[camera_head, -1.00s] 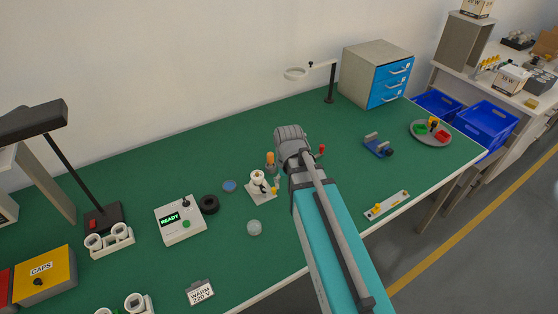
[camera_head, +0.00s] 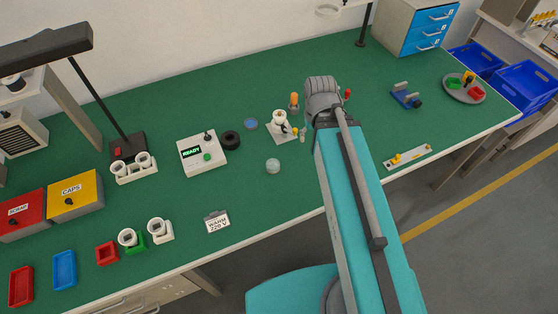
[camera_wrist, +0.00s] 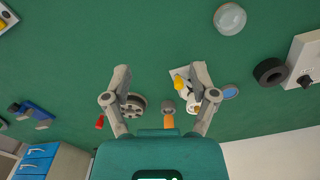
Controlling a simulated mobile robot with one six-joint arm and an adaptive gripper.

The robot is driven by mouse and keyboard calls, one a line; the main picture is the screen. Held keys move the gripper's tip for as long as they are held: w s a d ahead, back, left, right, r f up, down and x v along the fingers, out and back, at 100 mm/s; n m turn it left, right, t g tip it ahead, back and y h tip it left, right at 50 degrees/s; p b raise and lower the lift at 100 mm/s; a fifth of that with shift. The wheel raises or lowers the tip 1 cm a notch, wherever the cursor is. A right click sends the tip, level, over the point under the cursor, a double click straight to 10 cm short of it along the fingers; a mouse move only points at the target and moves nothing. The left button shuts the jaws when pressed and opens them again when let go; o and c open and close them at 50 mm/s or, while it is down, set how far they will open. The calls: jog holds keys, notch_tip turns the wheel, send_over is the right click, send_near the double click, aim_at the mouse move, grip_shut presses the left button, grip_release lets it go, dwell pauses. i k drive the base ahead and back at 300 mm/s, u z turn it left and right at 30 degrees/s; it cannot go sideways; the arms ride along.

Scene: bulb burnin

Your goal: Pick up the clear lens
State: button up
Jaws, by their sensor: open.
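The clear lens (camera_head: 273,166) is a small, pale, see-through dome lying on the green bench top, left of my arm in the head view. In the wrist view the lens (camera_wrist: 230,18) shows at the top right, well away from the fingers. My gripper (camera_wrist: 162,88) is open with its two fingers spread apart and nothing held between them. In the head view my arm covers most of the gripper, which hangs over the bench right of the lens.
A black ring (camera_head: 230,140), a blue disc (camera_head: 251,124) and the READY box (camera_head: 202,154) are near the lens. A WARM sign (camera_head: 217,222) stands nearer the front edge. Bench around the lens is clear.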

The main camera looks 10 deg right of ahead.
aim_at(273, 165)
jog(key=z, duration=0.75)
jog(key=k, duration=1)
jog(key=u, duration=0.7)
